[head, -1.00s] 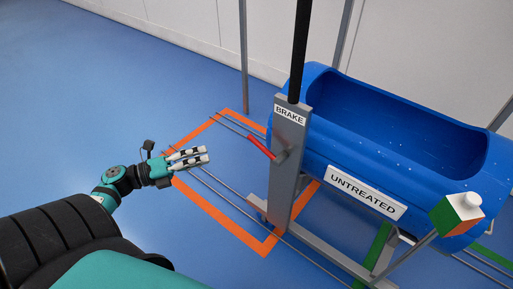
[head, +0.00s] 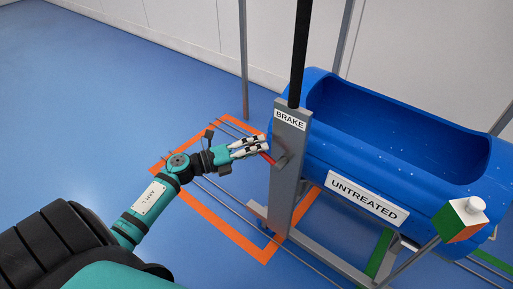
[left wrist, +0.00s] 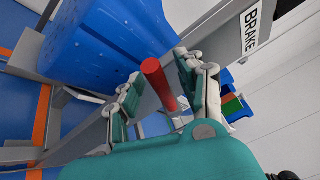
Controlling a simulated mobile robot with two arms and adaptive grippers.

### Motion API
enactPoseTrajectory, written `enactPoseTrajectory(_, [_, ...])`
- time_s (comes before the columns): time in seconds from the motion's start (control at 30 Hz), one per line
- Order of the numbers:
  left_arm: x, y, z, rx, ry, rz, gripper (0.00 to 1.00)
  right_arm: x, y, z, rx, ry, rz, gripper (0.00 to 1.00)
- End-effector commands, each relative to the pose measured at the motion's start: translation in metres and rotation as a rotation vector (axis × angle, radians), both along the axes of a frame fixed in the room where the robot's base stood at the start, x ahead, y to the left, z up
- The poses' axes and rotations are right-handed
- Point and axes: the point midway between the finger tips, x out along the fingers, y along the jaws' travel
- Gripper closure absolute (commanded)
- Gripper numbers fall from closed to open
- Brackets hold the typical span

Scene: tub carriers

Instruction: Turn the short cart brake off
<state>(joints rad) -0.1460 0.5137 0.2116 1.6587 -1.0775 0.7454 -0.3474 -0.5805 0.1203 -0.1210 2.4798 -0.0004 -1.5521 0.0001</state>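The brake lever has a red handle (head: 267,158) and sticks out to the left from a grey post (head: 287,165) with a BRAKE label (head: 289,119). Its outer end is hidden behind my left gripper (head: 252,148) in the head view. In the left wrist view the red handle (left wrist: 158,84) lies between the two spread fingers of my left gripper (left wrist: 164,90). The fingers are open, with gaps to the handle, and do not appear to grip it. The post is part of the cart with the blue tub (head: 400,150), labelled UNTREATED. My right gripper is not in view.
An orange floor outline (head: 225,228) and thin rails surround the cart's left end. A black vertical pole (head: 300,50) rises from the post. A white, green and orange block (head: 461,220) sits at the tub's front right. Blue floor at the left is clear.

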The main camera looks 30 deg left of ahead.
Motion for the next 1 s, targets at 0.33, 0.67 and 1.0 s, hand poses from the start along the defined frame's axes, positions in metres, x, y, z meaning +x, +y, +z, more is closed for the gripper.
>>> enactPoseTrajectory(0.33, [0.0005,-0.0005,-0.0005,0.0,0.001,0.0,0.74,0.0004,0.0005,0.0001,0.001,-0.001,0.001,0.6])
enactPoseTrajectory(0.67, [0.0003,-0.0003,-0.0009,0.0,0.002,0.001,1.0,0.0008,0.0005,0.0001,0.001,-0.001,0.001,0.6])
enactPoseTrajectory(1.0, [0.0002,0.0,-0.0013,0.003,0.002,0.002,1.0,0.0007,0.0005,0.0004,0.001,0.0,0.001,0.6])
